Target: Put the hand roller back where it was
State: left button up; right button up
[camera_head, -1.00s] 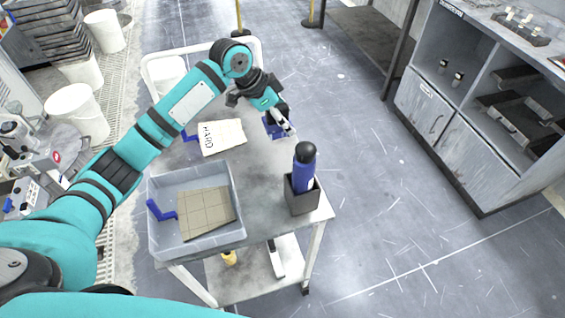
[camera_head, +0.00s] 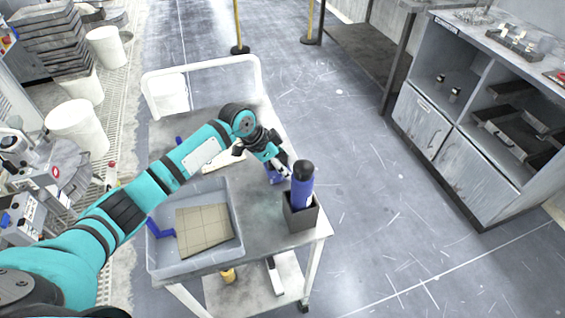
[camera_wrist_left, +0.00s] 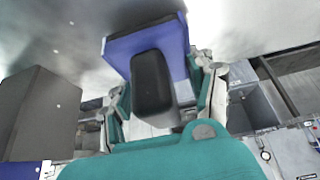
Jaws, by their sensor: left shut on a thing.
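My left gripper (camera_head: 277,166) is over the right side of the grey cart (camera_head: 255,220), just behind the dark bottle holder. It is shut on a blue piece with a black block-like grip, which I take to be the hand roller (camera_head: 273,177). In the left wrist view, the black grip of the roller (camera_wrist_left: 152,82) sits between the two teal-sided fingers of the gripper (camera_wrist_left: 162,92), with its blue part behind. I cannot tell whether the roller touches the cart top. My right gripper is not in view.
A dark holder (camera_head: 300,219) with a blue, black-capped bottle (camera_head: 302,182) stands at the cart's right corner. A grey tray (camera_head: 195,262) holds a tan gridded pad (camera_head: 204,229) and a blue angled handle (camera_head: 158,229). A pale cloth or bag (camera_head: 222,160) lies behind, partly hidden by my arm.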

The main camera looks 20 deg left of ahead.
pick_arm(q)
jog(key=shift+f, duration=0.1)
jog(key=shift+s+f, duration=0.15)
jog(key=shift+f, duration=0.25)
jog(key=shift+s+f, duration=0.15)
jog(key=shift+f, duration=0.05)
jog(key=shift+c, duration=0.5)
jog(key=o, duration=1)
jog(key=shift+f, duration=0.15)
jog(key=o, duration=0.3)
jog(key=shift+w, duration=0.2)
jog(key=shift+r, duration=0.5)
jog(key=v, duration=1.2)
jog(key=shift+r+b, duration=0.4)
